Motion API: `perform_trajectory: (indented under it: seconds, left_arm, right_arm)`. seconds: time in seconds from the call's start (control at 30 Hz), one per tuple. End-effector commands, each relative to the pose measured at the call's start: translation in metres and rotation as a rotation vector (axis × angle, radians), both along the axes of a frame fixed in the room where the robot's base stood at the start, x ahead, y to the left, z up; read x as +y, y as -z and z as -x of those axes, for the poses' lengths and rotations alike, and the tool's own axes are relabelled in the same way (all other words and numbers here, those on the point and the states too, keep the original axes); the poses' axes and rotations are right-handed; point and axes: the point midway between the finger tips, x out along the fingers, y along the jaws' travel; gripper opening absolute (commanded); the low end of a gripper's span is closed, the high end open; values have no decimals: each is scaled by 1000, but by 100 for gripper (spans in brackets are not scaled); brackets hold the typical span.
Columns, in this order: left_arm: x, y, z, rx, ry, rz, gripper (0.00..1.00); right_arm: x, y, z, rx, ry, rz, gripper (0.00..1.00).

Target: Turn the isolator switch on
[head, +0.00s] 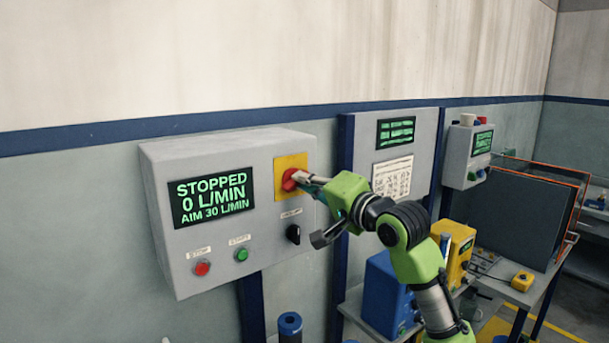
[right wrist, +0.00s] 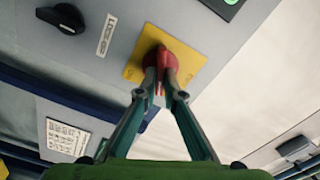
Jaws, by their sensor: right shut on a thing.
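The isolator switch is a red rotary knob (head: 289,182) on a yellow plate (head: 291,162), at the upper right of a grey control box (head: 160,165). The box's screen (head: 211,197) reads "STOPPED 0 L/MIN AIM 30 L/MIN". My right gripper (head: 299,180) is at the knob. In the right wrist view its two fingers (right wrist: 160,88) are shut on the red knob (right wrist: 161,62), which stands out from the yellow plate (right wrist: 188,62). The fingers hide part of the knob. My left gripper is not in view.
The box also has a black selector (head: 293,234), a green start button (head: 241,255) and a red stop button (head: 202,268). To the right are a wall panel with a chart (head: 393,177), a blue unit (head: 383,290), a yellow unit (head: 457,262) and a dark tank (head: 510,215).

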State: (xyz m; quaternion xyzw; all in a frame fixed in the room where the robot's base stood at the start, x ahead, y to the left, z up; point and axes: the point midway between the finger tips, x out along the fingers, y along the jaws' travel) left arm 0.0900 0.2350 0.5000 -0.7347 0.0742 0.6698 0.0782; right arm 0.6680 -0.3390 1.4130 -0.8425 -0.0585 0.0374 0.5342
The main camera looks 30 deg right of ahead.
Motion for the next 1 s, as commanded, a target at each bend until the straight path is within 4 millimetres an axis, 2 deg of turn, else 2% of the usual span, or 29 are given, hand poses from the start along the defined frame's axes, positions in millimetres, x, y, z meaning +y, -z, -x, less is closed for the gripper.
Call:
perform_trajectory:
  seconds: [0.1, 0.5, 1.0]
  left_arm:
    - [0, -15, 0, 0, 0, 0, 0]
    - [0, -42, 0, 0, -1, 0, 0]
    - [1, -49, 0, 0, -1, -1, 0]
  right_arm:
    - [0, -3, 0, 15, 0, -107, 0]
    - [-1, 0, 0, 51, 2, -369, 0]
    - [-2, 2, 0, 62, 2, -453, 0]
